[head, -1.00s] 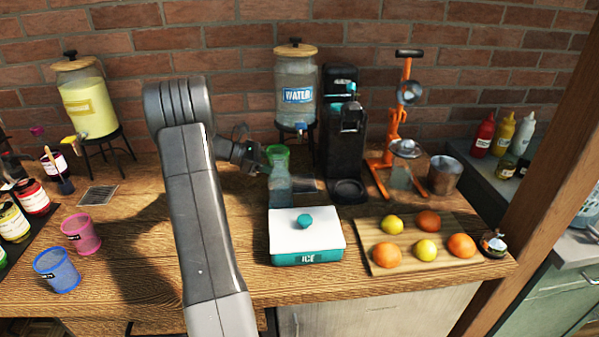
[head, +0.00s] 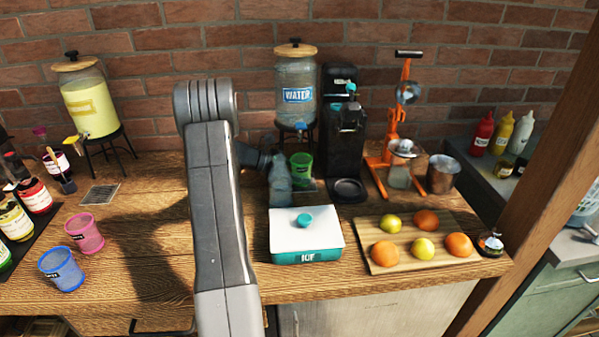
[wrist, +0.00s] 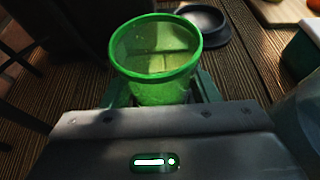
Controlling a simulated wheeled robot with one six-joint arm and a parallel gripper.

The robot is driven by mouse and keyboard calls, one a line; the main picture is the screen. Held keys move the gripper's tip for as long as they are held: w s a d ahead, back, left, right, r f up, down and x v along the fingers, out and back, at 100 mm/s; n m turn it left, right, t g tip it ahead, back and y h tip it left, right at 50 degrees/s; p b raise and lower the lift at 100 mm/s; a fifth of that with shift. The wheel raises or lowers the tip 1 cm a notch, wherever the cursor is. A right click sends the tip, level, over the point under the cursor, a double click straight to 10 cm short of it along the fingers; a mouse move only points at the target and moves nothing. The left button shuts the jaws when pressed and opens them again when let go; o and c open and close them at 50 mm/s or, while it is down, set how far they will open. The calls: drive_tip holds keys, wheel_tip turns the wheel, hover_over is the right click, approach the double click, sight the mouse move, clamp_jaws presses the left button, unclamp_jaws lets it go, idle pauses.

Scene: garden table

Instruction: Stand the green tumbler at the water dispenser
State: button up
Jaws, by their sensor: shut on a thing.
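The green tumbler (head: 302,170) is upright, just below and in front of the tap of the water dispenser (head: 296,85). My gripper (head: 284,166) reaches it from the left and is shut on it; its fingertips are partly hidden in the head view. In the wrist view the tumbler (wrist: 150,88) sits between the fingers of my gripper (wrist: 160,98), its open rim facing up, and looks empty. I cannot tell whether its base touches the table or a drip tray there.
A clear bluish bottle (head: 279,183) stands close in front of my gripper. The ice box (head: 305,240) is nearer the front. A black machine (head: 343,130) with a round tray (head: 347,190) stands right of the tumbler. A fruit board (head: 400,262) lies at front right.

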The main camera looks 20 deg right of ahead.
drive_tip(key=shift+f, duration=0.25)
drive_tip(key=o, duration=1)
drive_tip(key=shift+r, duration=0.1)
drive_tip(key=shift+r, duration=0.2)
drive_tip(key=b+v, duration=0.1)
drive_tip(key=v, duration=1.1)
drive_tip(key=shift+b, duration=0.35)
